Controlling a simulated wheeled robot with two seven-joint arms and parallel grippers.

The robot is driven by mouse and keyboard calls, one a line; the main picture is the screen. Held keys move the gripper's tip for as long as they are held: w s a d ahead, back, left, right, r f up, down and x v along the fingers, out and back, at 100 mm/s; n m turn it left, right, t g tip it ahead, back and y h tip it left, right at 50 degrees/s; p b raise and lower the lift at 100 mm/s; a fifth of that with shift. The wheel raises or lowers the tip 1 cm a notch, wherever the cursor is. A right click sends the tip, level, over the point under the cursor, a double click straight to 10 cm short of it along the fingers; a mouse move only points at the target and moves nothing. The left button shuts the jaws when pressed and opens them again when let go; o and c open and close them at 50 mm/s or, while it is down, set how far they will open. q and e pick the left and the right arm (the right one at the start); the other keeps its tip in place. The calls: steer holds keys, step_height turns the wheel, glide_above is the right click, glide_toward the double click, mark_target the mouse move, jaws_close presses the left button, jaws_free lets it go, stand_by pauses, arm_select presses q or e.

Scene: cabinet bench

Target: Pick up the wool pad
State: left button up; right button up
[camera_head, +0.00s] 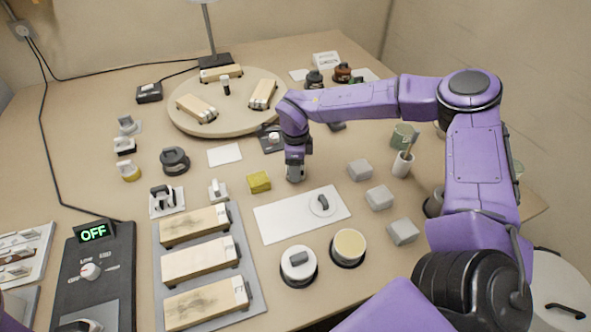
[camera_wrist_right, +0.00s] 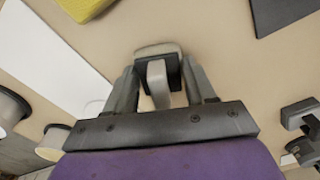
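A small block with a cream face (camera_wrist_right: 158,49), a dark body and a pale grey handle looks like the wool pad. It is between the fingertips of my right gripper (camera_wrist_right: 160,72) in the wrist view. The fingertips lie against both sides of its dark body; the handle points back toward the wrist. In the head view my right gripper (camera_head: 295,175) points down just right of a yellow sponge (camera_head: 259,181), and the pad is mostly hidden there. I cannot tell whether it touches the table. My left gripper is not in view.
A white sheet with a small round piece (camera_head: 280,222) lies in front of my right gripper. Several grey blocks (camera_head: 378,197) stand to its right. A round turntable (camera_head: 185,122) is behind, and a grey tray of wooden bars (camera_head: 248,270) is at front left.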

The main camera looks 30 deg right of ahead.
steer(key=c, duration=0.4)
steer(key=shift+r, duration=0.3)
step_height(320, 180, up, 3)
steer(key=shift+f, duration=0.2)
steer(key=s+r, duration=0.3)
steer(key=s, duration=0.1)
steer(key=s+a+r, duration=0.1)
steer(key=s+r, duration=0.2)
steer(key=s, duration=0.2)
steer(key=s+r, duration=0.4)
steer(key=s, duration=0.1)
steer(key=shift+a, duration=0.3)
